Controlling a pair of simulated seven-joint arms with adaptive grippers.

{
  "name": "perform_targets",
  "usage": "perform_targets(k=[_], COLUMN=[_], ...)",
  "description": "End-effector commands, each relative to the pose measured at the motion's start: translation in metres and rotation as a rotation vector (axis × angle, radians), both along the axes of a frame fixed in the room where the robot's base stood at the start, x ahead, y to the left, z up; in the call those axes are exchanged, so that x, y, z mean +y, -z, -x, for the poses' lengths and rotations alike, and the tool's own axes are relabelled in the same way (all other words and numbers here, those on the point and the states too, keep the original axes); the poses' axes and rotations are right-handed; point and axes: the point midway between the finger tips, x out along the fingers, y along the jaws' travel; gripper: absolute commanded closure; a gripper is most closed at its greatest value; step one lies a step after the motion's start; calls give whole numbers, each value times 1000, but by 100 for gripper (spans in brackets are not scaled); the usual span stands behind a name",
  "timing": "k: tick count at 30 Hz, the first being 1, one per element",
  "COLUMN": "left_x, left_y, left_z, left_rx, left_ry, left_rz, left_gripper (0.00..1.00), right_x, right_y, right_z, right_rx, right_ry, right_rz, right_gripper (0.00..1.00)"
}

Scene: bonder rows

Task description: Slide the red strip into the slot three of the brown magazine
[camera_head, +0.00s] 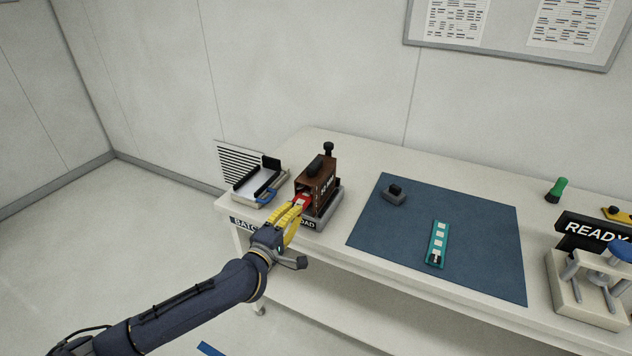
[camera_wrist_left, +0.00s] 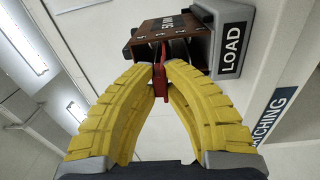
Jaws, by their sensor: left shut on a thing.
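The brown magazine (camera_head: 324,173) stands upright on a grey base at the left part of the bench, its open face toward my left gripper. It also shows in the left wrist view (camera_wrist_left: 165,25), with small marks along its slotted face. My left gripper (camera_head: 295,208) is shut on the red strip (camera_head: 304,199), in front of that face. In the left wrist view, the red strip (camera_wrist_left: 160,84) shows edge-on between the yellow fingers (camera_wrist_left: 159,72), and its far end reaches the magazine's face. How far it is inside, and in which slot, I cannot tell. My right gripper is not in view.
A white tray with black rails (camera_head: 256,183) stands left of the magazine. A clamp fixture (camera_head: 590,285) and READY sign (camera_head: 597,234) are at right.

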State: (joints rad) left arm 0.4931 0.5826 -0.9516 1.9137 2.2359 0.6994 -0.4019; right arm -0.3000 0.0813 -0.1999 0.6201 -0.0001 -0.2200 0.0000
Motion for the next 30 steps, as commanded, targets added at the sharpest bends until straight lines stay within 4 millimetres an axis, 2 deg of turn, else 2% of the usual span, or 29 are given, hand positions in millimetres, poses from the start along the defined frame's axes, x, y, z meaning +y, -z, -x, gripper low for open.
perform_targets(k=[8, 9, 15, 30], left_x=[0, 0, 0, 0], left_y=[0, 0, 0, 0], left_z=[0, 0, 0, 0], left_rx=[0, 0, 0, 0], left_ry=[0, 0, 0, 0], left_rz=[0, 0, 0, 0], left_gripper=[100, 85, 65, 65], right_x=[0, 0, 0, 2], right_y=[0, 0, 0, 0], right_z=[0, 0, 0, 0], right_rx=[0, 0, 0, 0], right_ry=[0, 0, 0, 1], right_rz=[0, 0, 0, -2], right_gripper=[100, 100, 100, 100])
